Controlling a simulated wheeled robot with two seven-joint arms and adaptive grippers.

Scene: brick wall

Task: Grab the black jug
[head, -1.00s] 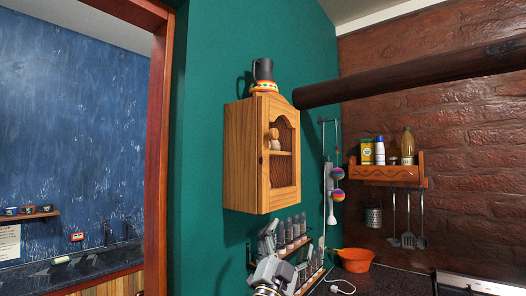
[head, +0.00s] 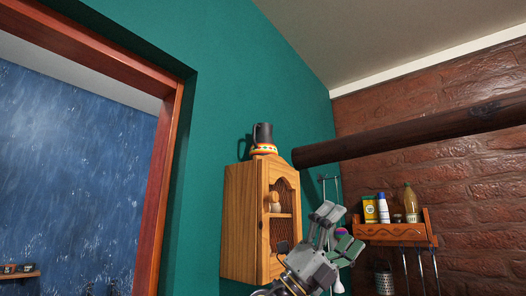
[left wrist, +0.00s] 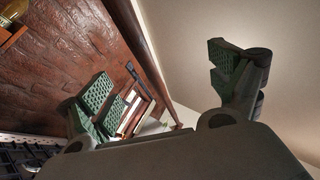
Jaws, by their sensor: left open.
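The black jug (head: 262,133) stands upright on top of the wooden wall cabinet (head: 240,215) in the head view. It rests on or in a colourful patterned bowl-like piece (head: 264,150). My left gripper (head: 336,232) is in front of the cabinet's right side, lower than the jug and to its right, open and apart from it. In the left wrist view my left gripper's green-padded fingers (left wrist: 165,85) are spread with nothing between them; the jug does not show there. My right gripper is in neither view.
A dark round beam (head: 420,132) runs from the right and ends just right of the cabinet top. A small wooden shelf (head: 398,232) with bottles hangs on the brick wall. A red-brown door frame (head: 163,190) stands at the left. The space above the jug is clear.

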